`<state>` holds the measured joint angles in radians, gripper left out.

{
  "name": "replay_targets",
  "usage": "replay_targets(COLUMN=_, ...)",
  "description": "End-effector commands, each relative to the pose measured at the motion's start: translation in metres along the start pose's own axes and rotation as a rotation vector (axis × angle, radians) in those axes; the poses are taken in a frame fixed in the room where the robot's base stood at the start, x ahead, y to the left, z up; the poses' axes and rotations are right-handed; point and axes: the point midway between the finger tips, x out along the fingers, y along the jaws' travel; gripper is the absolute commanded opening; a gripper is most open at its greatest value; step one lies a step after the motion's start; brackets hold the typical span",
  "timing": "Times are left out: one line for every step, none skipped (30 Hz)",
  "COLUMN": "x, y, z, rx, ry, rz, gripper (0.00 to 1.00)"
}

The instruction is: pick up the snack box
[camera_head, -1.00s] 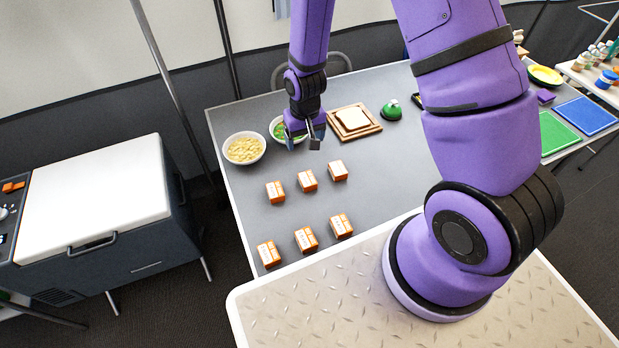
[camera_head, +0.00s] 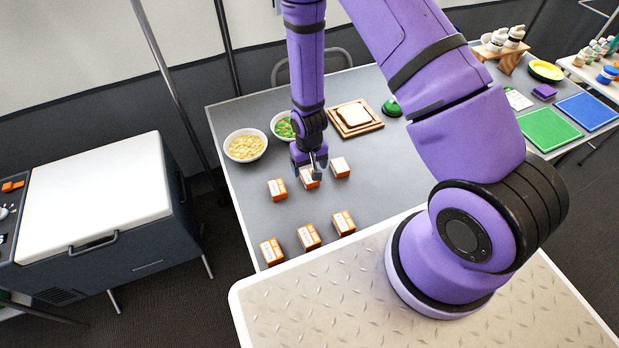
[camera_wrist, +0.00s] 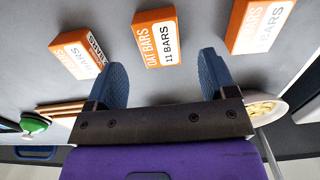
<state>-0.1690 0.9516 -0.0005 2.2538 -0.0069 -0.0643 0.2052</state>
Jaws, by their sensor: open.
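Several orange and white snack boxes stand on the grey table in two rows. In the wrist view, the middle box (camera_wrist: 157,38), labelled oat bars, lies ahead of and between my open fingertips, with no finger seen touching it. Other boxes flank it at left (camera_wrist: 77,54) and right (camera_wrist: 262,27). In the head view, my gripper (camera_head: 312,172) is over the middle box (camera_head: 309,181) of the far row and hides part of it. My gripper (camera_wrist: 164,80) is open and empty.
Bowls of pale food (camera_head: 245,146) and green food (camera_head: 284,127) stand behind the boxes. A wooden board (camera_head: 369,128) with bread and a green domed object (camera_head: 391,108) are farther back. Near-row boxes (camera_head: 309,237) stand toward me, with bare table between the rows.

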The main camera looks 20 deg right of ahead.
Motion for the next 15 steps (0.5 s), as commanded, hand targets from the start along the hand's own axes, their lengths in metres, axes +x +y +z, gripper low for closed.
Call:
replay_targets(x=0.005, y=0.000, z=0.001, rx=0.000, ry=-0.002, rz=0.000, gripper=0.78)
replay_targets(x=0.009, y=0.000, z=0.001, rx=0.000, ry=-0.003, rz=0.001, gripper=0.78)
replay_targets(x=0.014, y=0.000, z=0.002, rx=0.000, ry=-0.004, rz=0.001, gripper=0.78)
replay_targets(x=0.018, y=0.001, z=0.002, rx=0.000, ry=-0.003, rz=0.001, gripper=0.78)
replay_targets(x=0.022, y=0.001, z=0.003, rx=0.000, ry=-0.003, rz=0.001, gripper=0.78)
replay_targets(x=0.028, y=0.001, z=0.003, rx=0.000, ry=-0.003, rz=0.001, gripper=0.78)
replay_targets(x=0.031, y=0.001, z=0.003, rx=0.000, ry=-0.002, rz=0.001, gripper=0.78)
replay_targets(x=0.035, y=0.001, z=0.003, rx=0.000, ry=-0.003, rz=0.001, gripper=0.78)
replay_targets(x=0.039, y=0.001, z=0.003, rx=0.000, ry=-0.003, rz=0.001, gripper=0.78)
replay_targets(x=0.041, y=0.001, z=0.003, rx=0.000, ry=-0.002, rz=0.001, gripper=0.78)
replay_targets(x=0.043, y=0.001, z=0.003, rx=0.000, ry=-0.001, rz=0.000, gripper=0.78)
replay_targets(x=0.046, y=0.001, z=0.002, rx=0.000, ry=-0.001, rz=0.000, gripper=0.78)
replay_targets(x=0.047, y=0.001, z=0.002, rx=0.000, ry=-0.001, rz=0.000, gripper=0.78)
replay_targets(x=0.048, y=0.001, z=0.002, rx=0.000, ry=0.000, rz=0.000, gripper=0.78)
replay_targets(x=0.048, y=0.001, z=0.002, rx=0.000, ry=0.000, rz=0.000, gripper=0.78)
